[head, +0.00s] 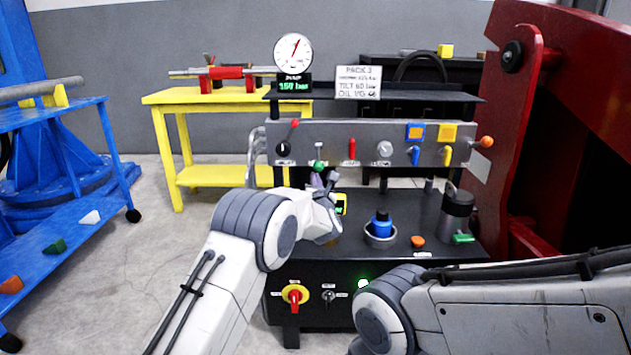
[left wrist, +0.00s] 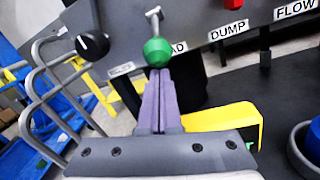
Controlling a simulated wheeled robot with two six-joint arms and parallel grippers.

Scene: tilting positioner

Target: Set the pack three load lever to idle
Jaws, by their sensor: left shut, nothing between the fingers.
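The pack three load lever has a green ball knob (head: 319,165) on a silver stem and hangs downward from the grey control panel (head: 330,135). In the left wrist view the green knob (left wrist: 157,52) covers part of a label that ends in "AD". My left gripper (head: 325,179) is at the panel's lower edge, just below the knob. Its purple fingers (left wrist: 161,75) are shut and empty, with the tips directly under the knob in the left wrist view. I cannot tell whether they touch it. A "PACK 3" sign (head: 358,82) stands above the panel.
A red dump lever (head: 352,148) and a black selector knob (head: 283,148) flank the load lever. A silver rail (left wrist: 40,85) is at the panel's left end. A blue-capped pot (head: 380,229) and a dark canister (head: 455,214) stand on the black bench. My right arm crosses the lower right.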

